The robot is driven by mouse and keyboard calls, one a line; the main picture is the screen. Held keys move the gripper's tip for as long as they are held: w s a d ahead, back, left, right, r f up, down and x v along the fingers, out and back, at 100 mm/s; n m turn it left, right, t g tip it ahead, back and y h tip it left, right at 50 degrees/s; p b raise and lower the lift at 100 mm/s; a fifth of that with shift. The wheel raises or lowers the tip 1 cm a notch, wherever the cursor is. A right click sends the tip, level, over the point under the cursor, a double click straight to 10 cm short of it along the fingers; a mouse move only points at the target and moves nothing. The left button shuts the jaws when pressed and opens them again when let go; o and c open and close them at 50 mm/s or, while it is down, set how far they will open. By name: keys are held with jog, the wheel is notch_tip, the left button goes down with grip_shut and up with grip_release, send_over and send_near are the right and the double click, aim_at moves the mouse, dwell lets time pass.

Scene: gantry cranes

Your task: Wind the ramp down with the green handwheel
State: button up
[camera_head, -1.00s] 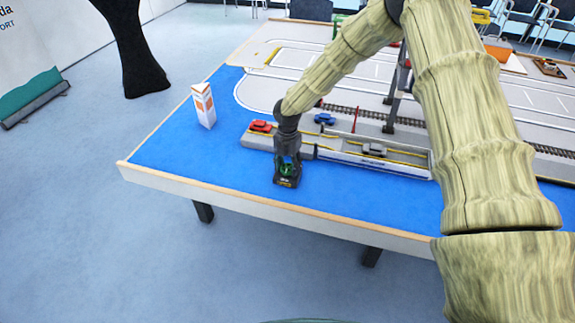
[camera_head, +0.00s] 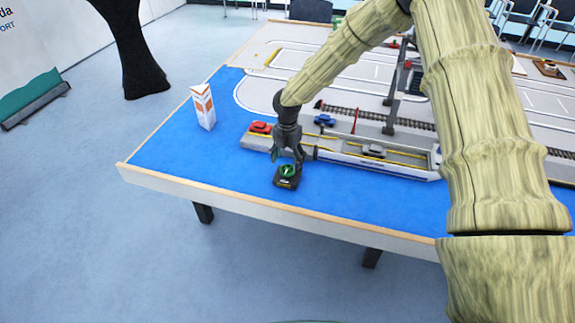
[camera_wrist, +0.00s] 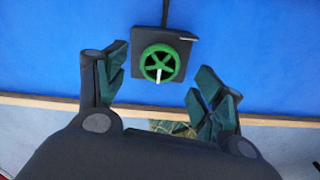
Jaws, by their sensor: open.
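The green handwheel (camera_head: 287,171) sits on a small dark base box (camera_head: 286,183) on the blue tabletop, close to the front edge. In the wrist view the handwheel (camera_wrist: 160,63) shows its spokes and a pale peg, on the dark base (camera_wrist: 150,42). My gripper (camera_head: 287,155) is above and just behind the handwheel, apart from it. In the wrist view my gripper (camera_wrist: 160,92) is open and empty, with its fingers spread to either side of the wheel's near side. The ramp (camera_head: 325,154) seems to be part of the grey-and-white ship beside the quay; its exact angle is unclear.
A red car (camera_head: 260,127), a blue car (camera_head: 325,119) and a grey car (camera_head: 374,150) stand behind the handwheel. An orange-and-white carton (camera_head: 203,106) stands at the left. A dark crane (camera_head: 396,92) rises behind the ship.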

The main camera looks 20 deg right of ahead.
aim_at(288, 168)
notch_tip(288, 168, up, 9)
jog(key=shift+f, duration=0.2)
